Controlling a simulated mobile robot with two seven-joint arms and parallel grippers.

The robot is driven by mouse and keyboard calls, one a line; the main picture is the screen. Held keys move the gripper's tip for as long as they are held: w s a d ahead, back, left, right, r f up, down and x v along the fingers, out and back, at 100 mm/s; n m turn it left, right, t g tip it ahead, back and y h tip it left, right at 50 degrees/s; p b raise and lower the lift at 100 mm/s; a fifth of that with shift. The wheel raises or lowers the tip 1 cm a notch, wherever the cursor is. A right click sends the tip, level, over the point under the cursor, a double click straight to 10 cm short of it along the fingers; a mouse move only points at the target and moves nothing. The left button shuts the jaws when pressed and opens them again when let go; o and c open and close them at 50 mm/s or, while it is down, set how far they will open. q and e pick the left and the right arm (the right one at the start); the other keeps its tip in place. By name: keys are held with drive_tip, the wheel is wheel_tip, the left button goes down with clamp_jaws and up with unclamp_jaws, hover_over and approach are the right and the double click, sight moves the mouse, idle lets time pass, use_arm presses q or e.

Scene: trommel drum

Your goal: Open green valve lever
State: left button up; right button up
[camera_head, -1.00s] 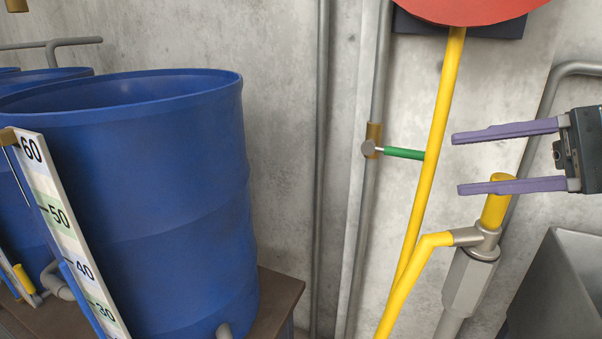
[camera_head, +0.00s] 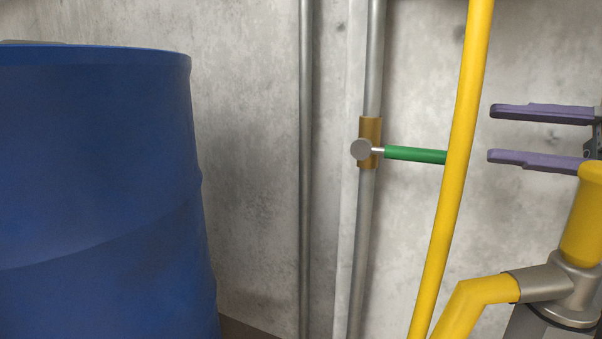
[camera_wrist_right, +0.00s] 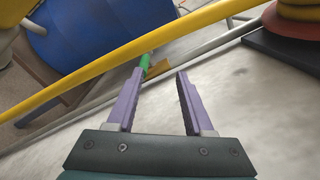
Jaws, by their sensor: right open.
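The green valve lever (camera_head: 414,155) points right, roughly level, from a brass valve body (camera_head: 370,128) on a grey vertical pipe (camera_head: 366,215). Its right end passes behind a yellow pipe. My right gripper (camera_head: 490,132) is open and empty, to the right of the lever and apart from it, its purple fingers pointing left. In the right wrist view the fingers (camera_wrist_right: 156,72) are spread, and part of the green lever (camera_wrist_right: 145,62) shows beyond the left fingertip, under the yellow pipe. My left gripper is not in view.
The yellow pipe (camera_head: 461,135) runs upright between my right fingertips and the valve. A yellow and grey pipe fitting (camera_head: 540,283) stands at the lower right, below my gripper. A large blue barrel (camera_head: 95,190) fills the left. Bare concrete wall (camera_head: 250,130) lies between barrel and pipes.

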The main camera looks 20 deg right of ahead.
sight(420, 155)
use_arm(q)
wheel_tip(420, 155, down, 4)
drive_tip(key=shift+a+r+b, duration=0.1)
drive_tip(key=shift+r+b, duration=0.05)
drive_tip(key=shift+b, duration=1.05)
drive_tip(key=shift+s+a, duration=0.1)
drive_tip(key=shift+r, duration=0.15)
use_arm(e)
drive_tip(key=w+a+f, duration=0.1)
drive_tip(key=w+a, duration=0.1)
drive_tip(key=w+a+f, duration=0.1)
drive_tip(key=w+a, duration=0.1)
drive_tip(key=w, duration=0.1)
drive_tip(key=w+a+f, duration=0.1)
drive_tip(key=w+a, duration=0.1)
drive_tip(key=shift+w+a+f, duration=0.25)
drive_tip(key=shift+w, duration=0.05)
clamp_jaws()
